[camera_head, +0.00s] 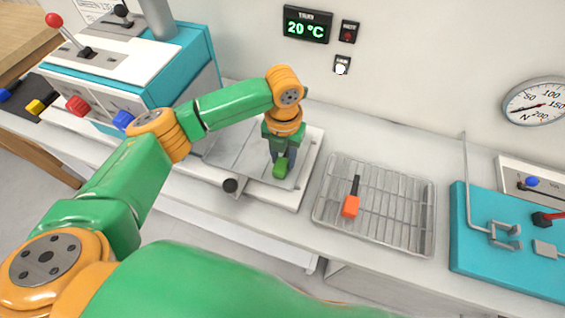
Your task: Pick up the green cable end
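The green cable end (281,168) is a small green block on or just above the flat grey metal plate in the middle of the bench. My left gripper (282,157) points down directly over it, with its dark fingers around its upper part. The fingers hide that part, and I cannot tell whether they press on it or whether it is lifted. My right gripper is not in view.
A wire rack tray (428,243) to the right holds an orange piece with a black handle (351,205). A teal machine (185,70) with levers stands at the left. A teal panel with a metal bracket (480,262) lies at the far right. A black knob (230,185) sits at the plate's front.

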